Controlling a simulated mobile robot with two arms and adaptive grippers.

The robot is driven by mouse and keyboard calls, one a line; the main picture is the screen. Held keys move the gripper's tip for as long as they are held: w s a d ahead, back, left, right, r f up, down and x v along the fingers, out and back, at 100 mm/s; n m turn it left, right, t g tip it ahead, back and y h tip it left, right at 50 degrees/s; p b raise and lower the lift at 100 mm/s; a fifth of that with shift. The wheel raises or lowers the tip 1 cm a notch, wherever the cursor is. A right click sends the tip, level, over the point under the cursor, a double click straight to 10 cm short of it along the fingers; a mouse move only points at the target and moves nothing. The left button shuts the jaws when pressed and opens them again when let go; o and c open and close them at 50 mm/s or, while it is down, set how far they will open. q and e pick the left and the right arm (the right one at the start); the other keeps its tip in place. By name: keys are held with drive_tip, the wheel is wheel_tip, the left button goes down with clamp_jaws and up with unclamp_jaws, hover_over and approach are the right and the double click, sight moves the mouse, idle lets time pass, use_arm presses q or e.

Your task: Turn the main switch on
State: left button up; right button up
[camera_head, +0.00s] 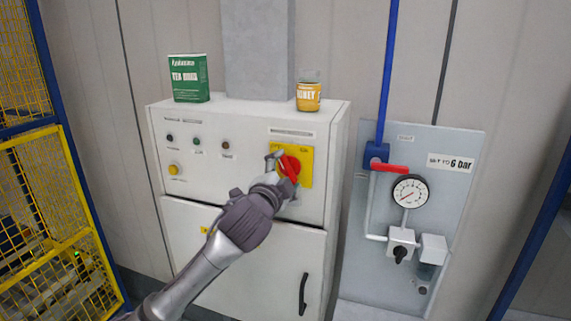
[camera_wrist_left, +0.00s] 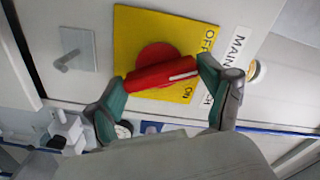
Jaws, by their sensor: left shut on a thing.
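The main switch is a red rotary handle (camera_head: 290,167) on a yellow plate (camera_head: 306,165) at the upper right of a white cabinet's front. It also shows in the left wrist view as a red bar handle (camera_wrist_left: 161,74) on a round red base, with OFF and ON printed on the yellow plate (camera_wrist_left: 130,35). My left gripper (camera_head: 281,168) is at the switch, its fingers on the two ends of the red handle. It is shut on the handle (camera_wrist_left: 150,88). In the head view the gripper partly hides the plate. My right gripper is not in view.
A green tea box (camera_head: 189,78) and a honey jar (camera_head: 308,94) stand on top of the cabinet (camera_head: 180,232). To the right is a panel with a gauge (camera_head: 410,191), a red valve lever (camera_head: 390,168) and pipes. A yellow mesh fence (camera_head: 50,190) stands at the left.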

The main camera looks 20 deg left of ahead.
use_arm(q)
drive_tip(key=m+p, duration=0.2)
drive_tip(key=m, duration=0.1)
drive_tip(key=shift+r, duration=0.1)
drive_tip(key=shift+m+p, duration=0.65)
drive_tip(key=shift+m, duration=0.55)
drive_tip(key=o, duration=1)
drive_tip(key=shift+o, duration=0.2)
drive_tip(key=s, duration=1.2)
drive_tip(key=shift+a+f, duration=0.2)
